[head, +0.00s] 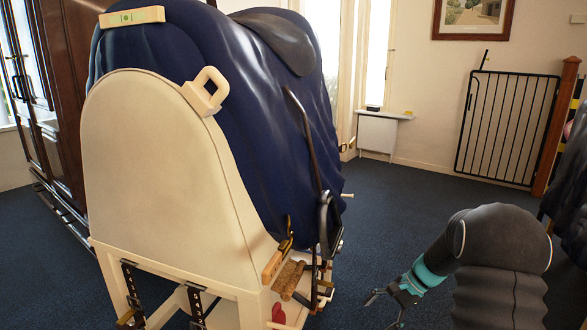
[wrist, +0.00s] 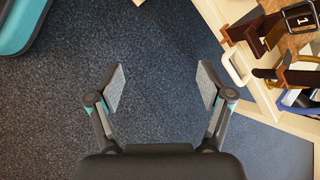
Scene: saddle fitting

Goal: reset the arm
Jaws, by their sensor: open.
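My gripper (head: 385,300) shows at the lower right in the head view, at the end of my dark arm with its teal band. It is to the right of the saddle stand, above the floor. In the wrist view my gripper (wrist: 160,85) has its two fingers spread wide apart, with only dark blue carpet between them. It holds nothing.
A cream saddle stand (head: 150,170) under a dark blue cover (head: 220,120) fills the left. A brush (head: 288,279) and other small items sit at its lower end; tools and a buckle (wrist: 298,17) show in the wrist view. Carpet (head: 400,205) is clear towards the black gate (head: 508,125).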

